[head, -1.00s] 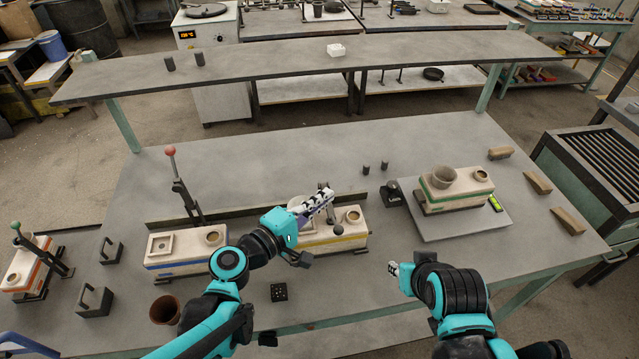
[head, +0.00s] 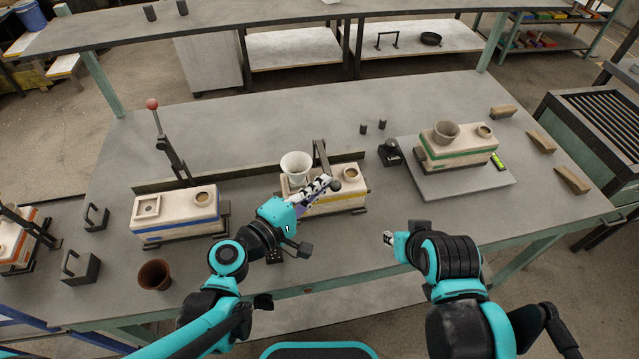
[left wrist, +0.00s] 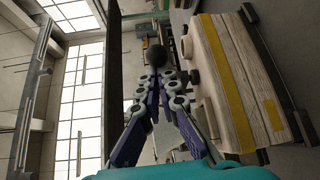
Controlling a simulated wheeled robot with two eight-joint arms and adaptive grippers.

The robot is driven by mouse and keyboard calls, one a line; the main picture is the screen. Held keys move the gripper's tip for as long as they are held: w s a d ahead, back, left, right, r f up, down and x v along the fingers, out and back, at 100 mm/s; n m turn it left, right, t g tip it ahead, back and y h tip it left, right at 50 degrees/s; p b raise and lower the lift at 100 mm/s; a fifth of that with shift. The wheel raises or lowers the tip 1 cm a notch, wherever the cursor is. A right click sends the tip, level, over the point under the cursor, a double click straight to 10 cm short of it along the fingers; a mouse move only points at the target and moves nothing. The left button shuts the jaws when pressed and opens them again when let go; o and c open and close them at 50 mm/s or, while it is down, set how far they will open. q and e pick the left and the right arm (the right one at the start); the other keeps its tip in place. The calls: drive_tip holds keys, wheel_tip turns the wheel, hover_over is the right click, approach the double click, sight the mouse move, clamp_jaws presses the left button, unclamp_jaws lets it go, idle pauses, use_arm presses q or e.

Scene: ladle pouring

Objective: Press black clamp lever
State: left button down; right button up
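The black clamp lever has a dark bar (head: 320,155) standing behind the yellow-striped box (head: 345,202) and a black ball knob (head: 336,186) over the box, on the near side of the bar. My left gripper (head: 326,182) is over this box, its fingertips right beside the knob. In the left wrist view the fingers (left wrist: 157,76) are drawn together, and the knob (left wrist: 155,55) shows just past their tips, not held between them. Whether they touch it, I cannot tell. My right gripper (head: 389,239) is over the table's front area, apart from the lever; its fingers are too small to judge.
A white cup (head: 296,167) stands on the yellow-striped box, close to my left gripper. A blue-striped box (head: 178,214) with a raised red-knobbed lever (head: 152,104) is to the left. A green-striped box (head: 457,150) sits on a grey plate at right. A brown cup (head: 155,274) stands front left.

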use_arm(q)
drive_tip(key=shift+s, duration=0.25)
drive_tip(key=v, duration=0.7)
drive_tip(key=shift+a, duration=0.15)
drive_tip(key=shift+f, duration=0.1)
idle(0.5)
